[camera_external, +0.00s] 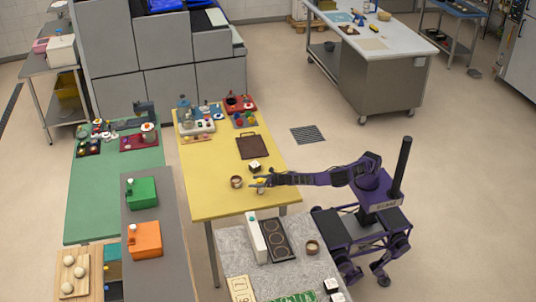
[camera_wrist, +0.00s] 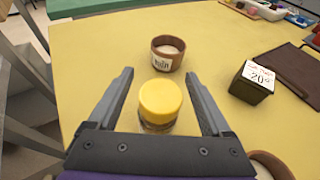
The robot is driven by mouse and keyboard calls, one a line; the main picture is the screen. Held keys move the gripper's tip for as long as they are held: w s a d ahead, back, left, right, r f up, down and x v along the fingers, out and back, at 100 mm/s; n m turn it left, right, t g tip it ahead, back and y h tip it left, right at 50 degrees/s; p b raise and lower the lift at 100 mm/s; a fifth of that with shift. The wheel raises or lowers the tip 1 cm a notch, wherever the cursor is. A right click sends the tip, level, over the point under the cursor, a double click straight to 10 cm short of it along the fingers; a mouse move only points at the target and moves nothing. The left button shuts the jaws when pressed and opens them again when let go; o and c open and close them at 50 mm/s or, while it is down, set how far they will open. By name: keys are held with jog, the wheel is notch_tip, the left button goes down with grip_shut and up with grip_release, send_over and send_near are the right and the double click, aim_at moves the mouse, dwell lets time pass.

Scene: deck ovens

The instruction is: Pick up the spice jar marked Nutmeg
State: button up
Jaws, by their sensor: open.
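A small jar with a yellow lid (camera_wrist: 160,100) stands upright on the yellow table. In the wrist view it sits between the two fingers of my gripper (camera_wrist: 159,74), with a gap on each side. No label on the jar can be read, so I cannot tell if it is marked Nutmeg. My gripper (camera_external: 257,182) is open and low over the near part of the yellow table (camera_external: 215,205) in the external view. The jar's lower part is partly hidden by the gripper body in the wrist view.
A brown pot with a white label (camera_wrist: 167,53) stands just beyond the jar. A dark box with a white top marked 20 (camera_wrist: 252,82) is to the right. A round brown rim (camera_wrist: 272,166) shows at lower right. A brown tray (camera_external: 252,147) lies farther back.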

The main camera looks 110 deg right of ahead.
grip_shut()
dwell(0.4)
